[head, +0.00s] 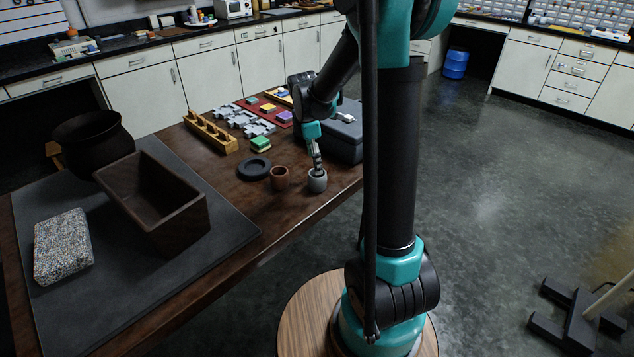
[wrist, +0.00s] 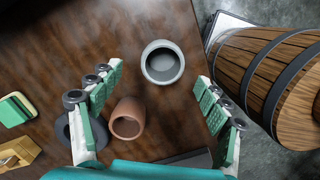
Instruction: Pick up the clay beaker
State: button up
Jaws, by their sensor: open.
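The clay beaker (head: 279,177), small and reddish-brown, stands upright on the wooden table near its front edge. In the wrist view the clay beaker (wrist: 127,118) shows between my fingers, closer to the left one. A grey cup (head: 317,181) stands just right of it; in the wrist view the cup (wrist: 162,62) lies ahead, between and beyond the fingertips. My gripper (wrist: 159,76) is open with nothing held, pointing down over this area. In the head view my gripper (head: 317,164) appears over the grey cup and partly covers it.
A dark round dish (head: 254,168) sits left of the beaker, with a green-and-yellow block (head: 260,144) behind it. A dark grey box (head: 345,137) stands behind right. A wooden trough (head: 150,190), black pot (head: 93,141) and speckled block (head: 62,248) are on the left.

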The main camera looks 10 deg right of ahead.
aim_at(317, 179)
jog(key=shift+s+d+f, duration=0.1)
jog(key=shift+d+f, duration=0.1)
jog(key=shift+f, duration=1.8)
jog(key=shift+s+d+f, duration=0.1)
jog(key=shift+d+f, duration=0.05)
jog(key=shift+f, duration=1.8)
jog(key=c, duration=1.3)
jog(key=shift+c, duration=0.2)
